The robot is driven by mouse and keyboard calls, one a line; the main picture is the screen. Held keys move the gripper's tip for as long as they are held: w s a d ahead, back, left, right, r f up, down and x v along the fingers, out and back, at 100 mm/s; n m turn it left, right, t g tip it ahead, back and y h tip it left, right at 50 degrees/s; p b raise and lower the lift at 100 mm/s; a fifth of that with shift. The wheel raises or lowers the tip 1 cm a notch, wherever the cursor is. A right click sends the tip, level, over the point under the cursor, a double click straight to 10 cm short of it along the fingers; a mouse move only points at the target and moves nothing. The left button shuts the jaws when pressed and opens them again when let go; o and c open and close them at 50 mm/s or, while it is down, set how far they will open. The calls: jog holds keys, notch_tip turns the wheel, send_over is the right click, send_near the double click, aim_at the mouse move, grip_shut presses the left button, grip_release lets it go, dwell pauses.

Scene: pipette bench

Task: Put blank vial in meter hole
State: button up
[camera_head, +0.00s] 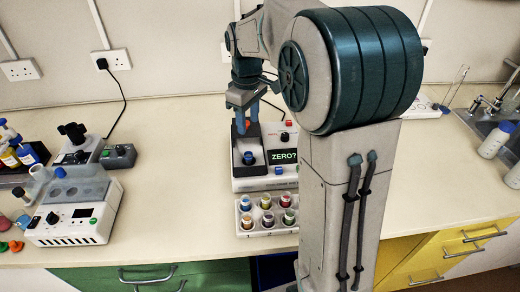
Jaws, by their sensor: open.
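The meter (242,184) is a pale box on the bench with a dark top and a lit display (284,157) reading "ZERO?". A round dark and blue feature (248,158) on its left part marks the hole area; I cannot tell whether a vial sits in it. My gripper (246,122) is open above the back left of the meter, its blue fingers pointing down. A small orange patch shows by the fingers; I cannot tell what it is. A pale rack (246,231) in front of the meter holds several colour-topped vials. I cannot tell which vial is the blank.
A white instrument (75,236) stands at the left, with a dark-knobbed device (73,146) behind it. Bottles (10,150) stand at the far left edge. White bottles (495,140) and a sink are at the right. My arm hides the bench right of the meter.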

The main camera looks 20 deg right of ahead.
jog(key=s+f+m+t, duration=0.1)
jog(key=s+m+t, duration=0.2)
jog(key=s, duration=1.9)
jog(key=m, duration=0.5)
jog(key=shift+s, duration=0.15)
